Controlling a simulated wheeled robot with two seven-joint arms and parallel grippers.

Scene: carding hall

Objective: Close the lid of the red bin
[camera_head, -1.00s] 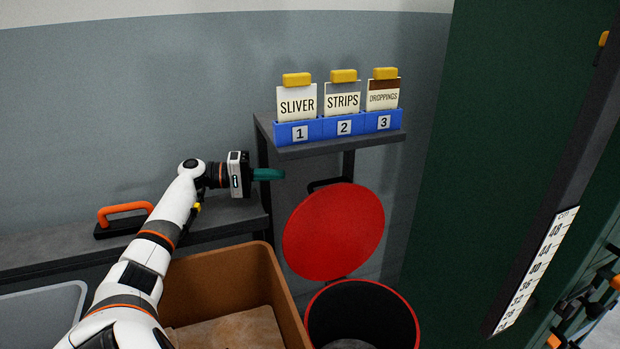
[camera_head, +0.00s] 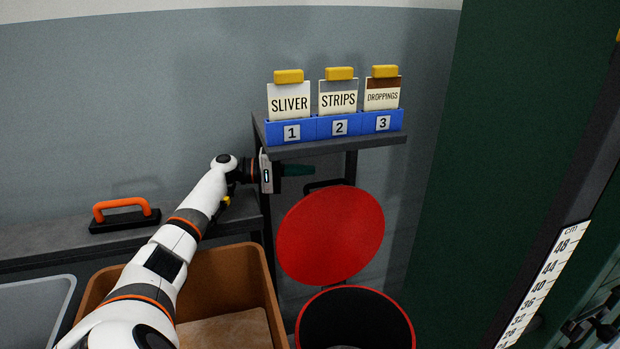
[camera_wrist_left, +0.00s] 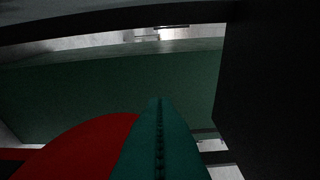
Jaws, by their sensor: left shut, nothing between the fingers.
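The red bin (camera_head: 301,322) stands at the lower middle of the head view, with a red rim and a dark inside. Its round red lid (camera_head: 331,236) stands raised and open behind the opening, with a dark handle at its top. My left gripper (camera_head: 312,170) is shut and empty, its teal fingers pointing right, by the upper left of the lid. In the left wrist view, the shut fingers (camera_wrist_left: 158,140) overlap the red lid (camera_wrist_left: 80,150); I cannot tell whether they touch it. My right gripper is not in view.
A shelf (camera_head: 330,146) above the lid carries a blue card rack (camera_head: 360,126) with three labelled cards. An orange-brown bin (camera_head: 272,290) is left of the red bin. An orange-handled tool (camera_head: 125,213) lies on the grey ledge. A green panel (camera_head: 470,150) stands to the right.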

